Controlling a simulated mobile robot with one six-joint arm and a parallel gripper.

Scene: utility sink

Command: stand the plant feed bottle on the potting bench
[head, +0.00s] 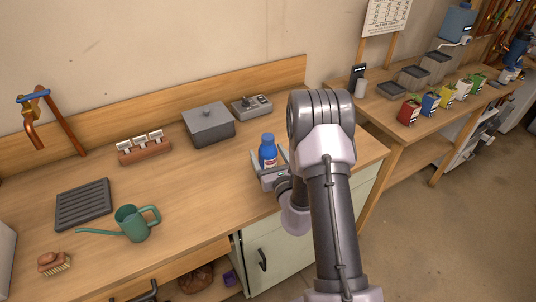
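The plant feed bottle (268,149), blue with a blue cap and a red and white label, stands upright at the right part of the near wooden worktop (190,190). My gripper (266,152) is low at the bottle, with one finger on each side of it. Whether the fingers touch the bottle is too small to tell. The gripper's palm hides the bottle's base.
A grey lidded box (208,125), a grey device (251,106), a green watering can (134,223), a dark rack (83,204) and a brush (54,263) are on the near worktop.

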